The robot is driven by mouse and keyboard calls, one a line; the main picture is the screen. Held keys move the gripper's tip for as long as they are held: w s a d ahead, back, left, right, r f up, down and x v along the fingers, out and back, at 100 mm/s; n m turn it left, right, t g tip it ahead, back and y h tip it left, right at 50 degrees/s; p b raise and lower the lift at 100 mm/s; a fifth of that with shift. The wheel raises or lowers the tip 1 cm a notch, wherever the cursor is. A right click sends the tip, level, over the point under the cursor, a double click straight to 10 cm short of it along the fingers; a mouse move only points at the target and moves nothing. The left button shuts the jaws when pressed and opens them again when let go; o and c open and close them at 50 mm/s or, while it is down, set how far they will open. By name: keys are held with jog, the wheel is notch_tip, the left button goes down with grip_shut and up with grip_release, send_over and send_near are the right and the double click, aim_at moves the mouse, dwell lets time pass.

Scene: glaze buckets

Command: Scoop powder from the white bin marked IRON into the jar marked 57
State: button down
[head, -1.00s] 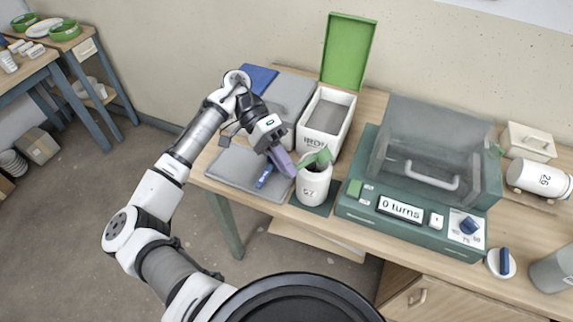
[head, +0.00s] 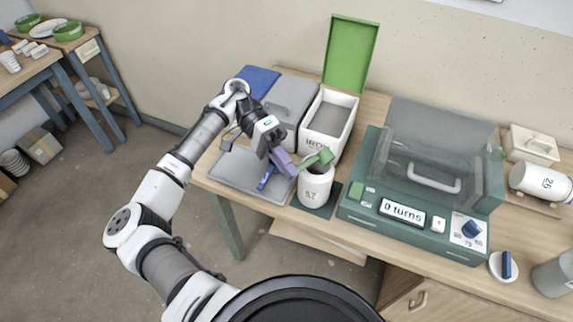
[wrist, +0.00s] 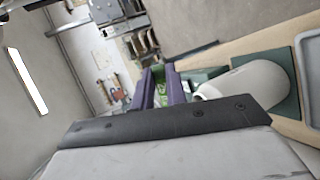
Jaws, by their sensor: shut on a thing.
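The white bin marked IRON (head: 324,136) stands open on the table with its green lid (head: 350,55) raised; grey powder (head: 330,118) lies inside. The white jar marked 57 (head: 315,187) stands in front of it, its mouth open. My gripper (head: 291,168) has purple fingers and is shut on a green scoop (head: 321,157). The scoop is at the jar's mouth, tilted, and covers part of the opening. I cannot tell whether powder is in it. In the wrist view the green scoop (wrist: 162,87) shows between the fingers, with the white jar (wrist: 252,84) beside them.
A green machine (head: 410,220) reading "0 turns" with a clear hood stands right of the jar. A closed grey-lidded bin (head: 290,95) is left of IRON. Jar 26 (head: 540,180) lies far right.

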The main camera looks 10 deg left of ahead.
notch_tip(320, 180, up, 5)
jog(key=t+y, duration=0.9)
jog(key=t, duration=0.1)
jog(key=shift+b, duration=0.35)
